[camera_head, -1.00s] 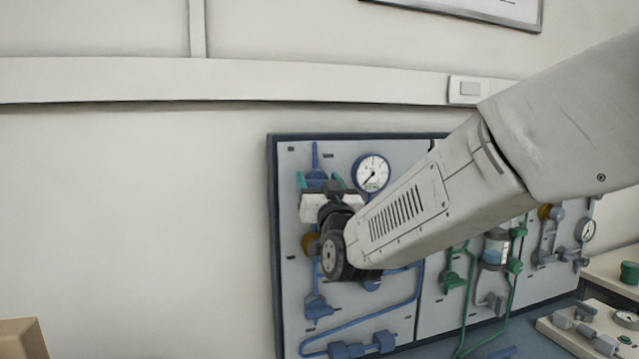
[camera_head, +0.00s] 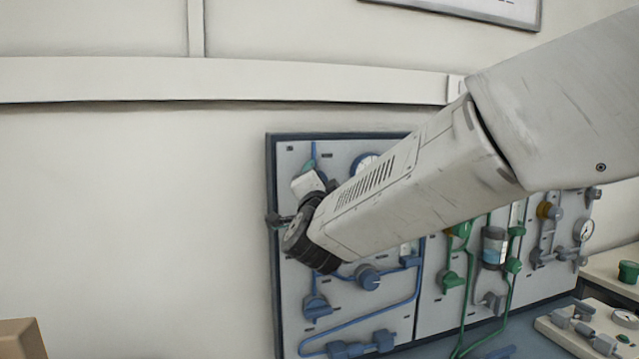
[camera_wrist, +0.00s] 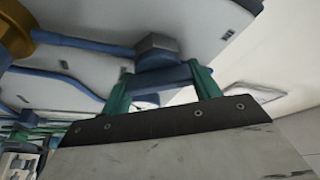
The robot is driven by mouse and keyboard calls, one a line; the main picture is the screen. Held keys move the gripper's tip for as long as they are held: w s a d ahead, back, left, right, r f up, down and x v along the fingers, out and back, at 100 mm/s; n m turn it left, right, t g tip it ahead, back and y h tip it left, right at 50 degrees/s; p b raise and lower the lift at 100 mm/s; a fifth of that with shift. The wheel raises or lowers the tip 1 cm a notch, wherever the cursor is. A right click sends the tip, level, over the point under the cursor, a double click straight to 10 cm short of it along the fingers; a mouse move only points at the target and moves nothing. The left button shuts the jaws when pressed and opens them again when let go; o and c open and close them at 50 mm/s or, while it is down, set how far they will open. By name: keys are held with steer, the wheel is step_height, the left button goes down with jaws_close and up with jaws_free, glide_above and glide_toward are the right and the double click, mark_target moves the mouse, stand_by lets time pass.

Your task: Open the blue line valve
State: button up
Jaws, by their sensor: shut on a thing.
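The blue line valve is on the left part of the wall panel. Its blue handle (camera_wrist: 166,77) lies between the two green fingers of my gripper (camera_wrist: 162,72) in the wrist view, and the gripper is shut on it. The valve's grey-blue body (camera_wrist: 157,45) sits just behind the handle, on a blue pipe (camera_wrist: 95,46). In the head view my gripper (camera_head: 308,172) is tilted at the upper left of the panel. My wrist hides most of the fingers and the handle there.
The grey panel (camera_head: 297,270) has a dark blue frame. It carries other blue fittings (camera_head: 317,307), a blue knob (camera_head: 367,277) and green valves (camera_head: 451,279). My arm partly covers a gauge (camera_head: 365,162). The wall to the left is clear.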

steer(key=m+g, duration=0.1)
steer(key=m, duration=0.2)
steer(key=m+g+h, duration=0.1)
steer(key=m, duration=0.3)
steer(key=shift+f+g, duration=0.15)
steer(key=shift+g, duration=0.15)
stand_by(0.4)
steer(key=o, duration=1)
steer(key=s, duration=0.7)
steer(key=shift+s+a, duration=0.4)
